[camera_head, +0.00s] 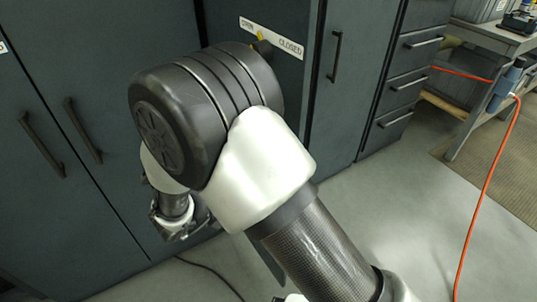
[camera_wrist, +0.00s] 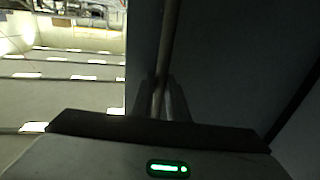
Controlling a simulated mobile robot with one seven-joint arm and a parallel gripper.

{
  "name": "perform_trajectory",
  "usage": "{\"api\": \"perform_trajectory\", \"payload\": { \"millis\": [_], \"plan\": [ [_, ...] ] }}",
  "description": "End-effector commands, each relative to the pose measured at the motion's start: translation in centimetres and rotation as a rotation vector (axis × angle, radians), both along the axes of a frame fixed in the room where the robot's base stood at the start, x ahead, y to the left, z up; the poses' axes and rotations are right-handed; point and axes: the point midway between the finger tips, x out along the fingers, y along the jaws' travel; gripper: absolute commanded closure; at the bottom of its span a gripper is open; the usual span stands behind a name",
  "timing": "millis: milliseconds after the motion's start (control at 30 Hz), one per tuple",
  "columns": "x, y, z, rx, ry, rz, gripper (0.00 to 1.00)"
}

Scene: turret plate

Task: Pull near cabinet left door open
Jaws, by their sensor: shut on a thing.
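In the wrist view, my gripper (camera_wrist: 162,104) is shut on a slim bar handle (camera_wrist: 169,38) that runs up the picture. The handle is on a dark door panel (camera_wrist: 145,55), whose edge shows just left of it. In the head view, my forearm and elbow cover the middle, so the held handle and my fingertips are hidden. Dark grey-green cabinet fronts (camera_head: 110,205) stand behind my arm. How far the held door stands open I cannot tell.
Two free bar handles, a left one (camera_head: 41,146) and a right one (camera_head: 82,131), show at left. An OPEN/CLOSED label (camera_head: 272,38) and another handle (camera_head: 335,57) are right of centre. Drawers (camera_head: 408,85) and an orange cable (camera_head: 487,190) stand right. The floor (camera_head: 400,205) there is mostly clear.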

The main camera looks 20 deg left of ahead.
Motion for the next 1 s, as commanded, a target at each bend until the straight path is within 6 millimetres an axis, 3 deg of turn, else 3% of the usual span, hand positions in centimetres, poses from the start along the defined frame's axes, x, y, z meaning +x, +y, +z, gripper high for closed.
{"api": "perform_trajectory", "payload": {
  "millis": [133,167,267,667,1000],
  "plan": [
    [0.1,0.2,0.2,0.004,-0.006,0.007,1.0],
    [0.1,0.3,0.3,0.004,-0.006,0.007,0.83],
    [0.1,0.2,0.2,0.004,-0.005,0.005,0.68],
    [-0.5,0.5,0.1,0.002,-0.002,0.005,0.68],
    [-6.6,4.3,0.2,0.003,-0.002,0.008,0.68]
  ]
}}
